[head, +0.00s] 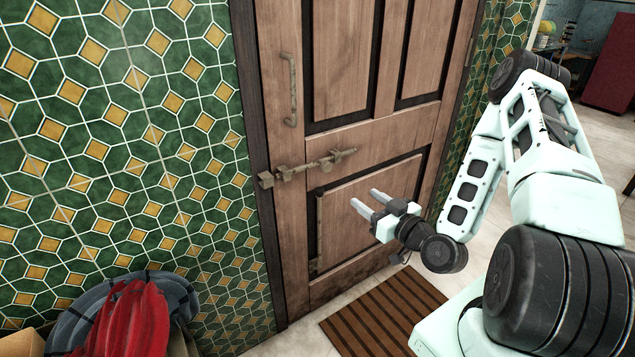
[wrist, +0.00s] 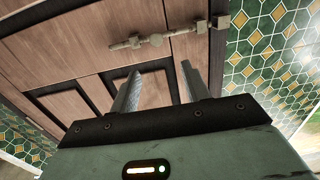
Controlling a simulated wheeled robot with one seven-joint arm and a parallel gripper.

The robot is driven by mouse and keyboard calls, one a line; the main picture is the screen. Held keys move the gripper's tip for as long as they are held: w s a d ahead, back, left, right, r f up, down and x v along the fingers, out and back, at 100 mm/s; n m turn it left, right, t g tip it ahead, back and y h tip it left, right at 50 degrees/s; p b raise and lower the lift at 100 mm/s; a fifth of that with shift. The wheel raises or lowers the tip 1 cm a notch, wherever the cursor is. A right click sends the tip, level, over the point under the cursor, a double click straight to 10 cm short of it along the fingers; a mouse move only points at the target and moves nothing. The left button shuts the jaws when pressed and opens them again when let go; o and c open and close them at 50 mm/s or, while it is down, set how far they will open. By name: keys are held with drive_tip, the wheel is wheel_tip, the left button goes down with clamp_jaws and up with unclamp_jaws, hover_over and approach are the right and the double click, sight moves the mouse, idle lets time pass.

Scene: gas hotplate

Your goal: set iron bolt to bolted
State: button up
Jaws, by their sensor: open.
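The iron bolt (head: 318,164) is a rusty grey-brown bar mounted level across the wooden door (head: 345,60), near its left edge. A small catch (head: 266,180) sits on the door frame at the bolt's left end. I cannot tell whether the bar enters the catch. In the wrist view the bolt (wrist: 160,39) lies beyond the fingertips, with the catch (wrist: 222,20) to its right. My gripper (head: 363,197) is open and empty. It is below and right of the bolt, apart from it, with its fingers pointing toward the door.
A pull handle (head: 290,90) stands on the door above the bolt. Green and yellow tiled wall (head: 130,150) flanks the door. A red cloth (head: 130,318) lies on a dark rounded thing at lower left. A striped doormat (head: 385,315) lies on the floor before the door.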

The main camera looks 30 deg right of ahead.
drive_tip(key=b, duration=0.9)
approach(328, 168)
drive_tip(key=shift+h, duration=0.3)
drive_tip(key=w, duration=0.9)
drive_tip(key=shift+w+a+f, duration=0.1)
drive_tip(key=shift+w+a, duration=0.05)
drive_tip(key=shift+a, duration=0.15)
